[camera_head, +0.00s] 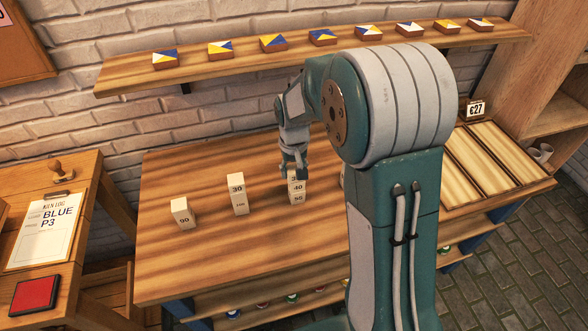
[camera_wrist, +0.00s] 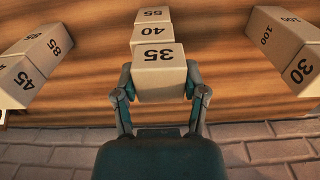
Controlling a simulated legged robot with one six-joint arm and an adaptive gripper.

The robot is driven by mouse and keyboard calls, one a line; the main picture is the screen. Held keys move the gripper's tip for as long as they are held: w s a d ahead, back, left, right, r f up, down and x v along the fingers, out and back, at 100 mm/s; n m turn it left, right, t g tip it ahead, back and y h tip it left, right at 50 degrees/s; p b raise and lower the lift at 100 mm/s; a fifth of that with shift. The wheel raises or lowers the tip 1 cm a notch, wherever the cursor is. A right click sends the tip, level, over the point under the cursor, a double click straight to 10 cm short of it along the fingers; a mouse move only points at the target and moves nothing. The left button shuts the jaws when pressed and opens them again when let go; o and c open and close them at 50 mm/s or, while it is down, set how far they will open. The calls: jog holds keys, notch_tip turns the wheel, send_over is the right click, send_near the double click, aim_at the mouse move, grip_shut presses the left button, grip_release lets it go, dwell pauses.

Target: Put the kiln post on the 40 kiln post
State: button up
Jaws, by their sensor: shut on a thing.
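My gripper (camera_head: 294,170) is shut on a pale wooden kiln post marked 35 (camera_wrist: 158,72), with a finger on each side of it. The 40 kiln post (camera_head: 298,187) is directly under the 35 post, and it also shows in the wrist view (camera_wrist: 152,33). The 35 post looks lined up over the 40 post and seems to touch its top. The 40 post stands on a post marked 55 (camera_wrist: 152,15). In the head view the 35 post is mostly hidden by my fingers.
A 30 post (camera_head: 236,184) stands on a 100 post (camera_head: 240,205) to the left. A lone 90 post (camera_head: 183,213) stands further left. In the wrist view a 45 post (camera_wrist: 20,80) is on an 85 post (camera_wrist: 50,45). A tile shelf (camera_head: 230,68) runs behind the wooden table (camera_head: 210,265).

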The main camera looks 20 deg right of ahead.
jog(key=o, duration=1)
jog(key=shift+d+f, duration=0.1)
jog(key=shift+d, duration=0.1)
jog(key=shift+o, duration=1)
jog(key=shift+d, duration=0.25)
jog(key=shift+a, duration=0.15)
notch_tip(320, 180, up, 12)
jog(key=s+r+t, duration=0.2)
jog(key=s+r, duration=0.1)
jog(key=s, duration=0.8)
jog(key=s+r+t, duration=0.3)
jog(key=s, duration=0.9)
jog(key=shift+r+t, duration=0.2)
jog(key=shift+t, duration=0.1)
